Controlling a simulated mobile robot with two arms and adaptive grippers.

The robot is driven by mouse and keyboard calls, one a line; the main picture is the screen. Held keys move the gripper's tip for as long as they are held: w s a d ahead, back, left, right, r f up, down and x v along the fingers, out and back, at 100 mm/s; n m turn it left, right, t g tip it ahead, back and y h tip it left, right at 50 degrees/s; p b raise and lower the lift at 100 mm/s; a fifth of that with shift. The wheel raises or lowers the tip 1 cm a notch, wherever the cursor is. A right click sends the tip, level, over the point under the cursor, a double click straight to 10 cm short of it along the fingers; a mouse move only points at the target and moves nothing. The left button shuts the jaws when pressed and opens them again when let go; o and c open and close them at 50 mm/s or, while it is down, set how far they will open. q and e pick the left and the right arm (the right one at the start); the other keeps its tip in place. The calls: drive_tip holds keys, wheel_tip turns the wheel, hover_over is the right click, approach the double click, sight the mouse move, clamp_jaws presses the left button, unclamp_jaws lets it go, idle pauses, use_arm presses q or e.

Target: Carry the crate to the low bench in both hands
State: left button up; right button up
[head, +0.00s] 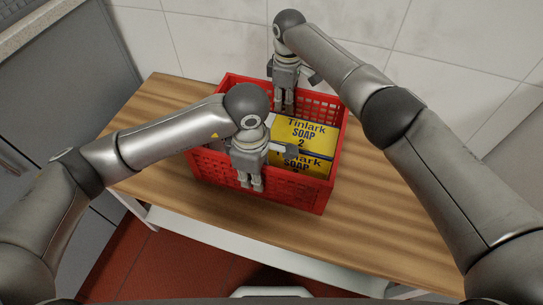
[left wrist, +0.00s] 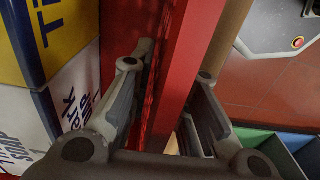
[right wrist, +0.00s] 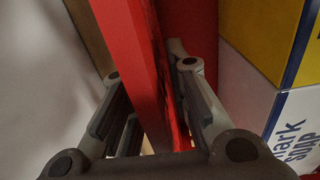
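A red plastic crate (head: 224,181) with perforated walls stands on the wooden bench top (head: 152,115). Yellow, blue and white soap boxes (head: 313,137) fill the right part of its inside. My left gripper (head: 250,183) is at the near wall, one finger inside and one outside. My right gripper (head: 284,102) is at the far wall in the same way. The right wrist view shows that wall (right wrist: 135,60) between its fingers. The inner fingertips are partly hidden.
A tiled wall (head: 430,45) rises behind the bench. A grey cabinet (head: 55,90) stands at the left. The red floor (head: 150,265) lies in front. Bare wood lies on both sides of the crate.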

use_arm(q)
drive_tip(key=shift+o, duration=0.7)
drive_tip(key=shift+r, duration=0.1)
use_arm(e)
drive_tip(key=shift+o, duration=0.7)
use_arm(q)
wheel_tip(320, 180, up, 12)
drive_tip(key=shift+f, duration=0.1)
use_arm(e)
drive_tip(key=shift+r, duration=0.1)
wheel_tip(320, 180, up, 12)
drive_tip(key=shift+f, duration=0.1)
